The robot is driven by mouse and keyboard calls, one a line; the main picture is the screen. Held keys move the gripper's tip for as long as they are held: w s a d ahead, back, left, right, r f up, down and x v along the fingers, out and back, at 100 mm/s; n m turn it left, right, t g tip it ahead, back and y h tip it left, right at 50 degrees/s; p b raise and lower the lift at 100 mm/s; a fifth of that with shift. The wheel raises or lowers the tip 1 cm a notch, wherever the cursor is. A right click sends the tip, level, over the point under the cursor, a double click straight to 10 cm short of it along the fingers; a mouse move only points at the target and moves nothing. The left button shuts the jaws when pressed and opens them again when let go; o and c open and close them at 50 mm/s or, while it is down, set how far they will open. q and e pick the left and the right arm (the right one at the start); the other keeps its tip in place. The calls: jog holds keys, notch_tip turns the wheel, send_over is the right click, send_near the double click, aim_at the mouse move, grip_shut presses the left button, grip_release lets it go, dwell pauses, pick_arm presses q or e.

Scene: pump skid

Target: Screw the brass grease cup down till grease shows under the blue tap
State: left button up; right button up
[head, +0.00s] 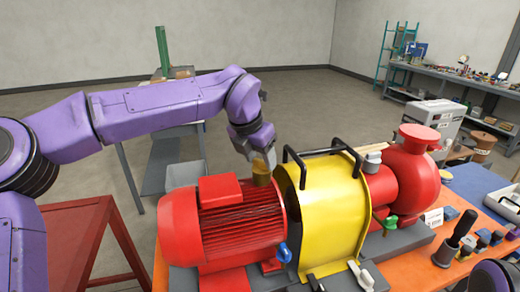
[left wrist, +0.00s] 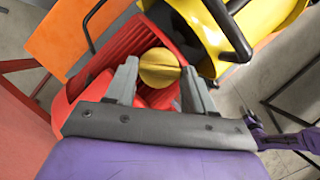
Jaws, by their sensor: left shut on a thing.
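The brass grease cup (head: 261,173) stands on top of the red motor (head: 232,222), at its end near the yellow guard. My left gripper (head: 257,157) reaches down from above and is shut on the cup. In the left wrist view the round cup top (left wrist: 160,67) sits between the two grey fingers (left wrist: 160,88). The blue tap (head: 283,253) is low on the motor's right end, beside the yellow guard. I cannot make out grease under it. My right gripper is out of view.
The yellow guard (head: 325,215) with black handles (head: 297,168) rises close right of the cup. A red pump (head: 412,170) and green tap (head: 390,223) lie further right. Tools and small blocks (head: 483,240) crowd the orange bench's right side. A red table (head: 85,240) stands left.

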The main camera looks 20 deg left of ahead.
pick_arm(q)
jog(key=m+h+p, duration=0.1)
jog(key=m+p, duration=0.2)
jog(key=p, duration=0.1)
jog(key=shift+a+r+m+g, duration=0.1)
jog(key=shift+a+m+g, duration=0.05)
jog(key=shift+m+g, duration=0.25)
jog(key=shift+w+f+m+g+h+p, duration=0.1)
jog(key=shift+f+m+g+h+p, duration=0.2)
jog(key=shift+m+p, duration=0.5)
jog(key=o, duration=1)
jog(key=shift+o, duration=0.2)
jog(key=shift+w+d, duration=0.2)
jog(key=shift+s+a+r, duration=0.1)
jog(key=shift+a+r, duration=0.1)
jog(key=shift+r, duration=0.1)
jog(key=b+v, duration=0.2)
jog(key=v, duration=0.7)
jog(key=shift+r+b, duration=0.35)
jog(key=shift+b, duration=0.05)
jog(key=shift+s+a, duration=0.1)
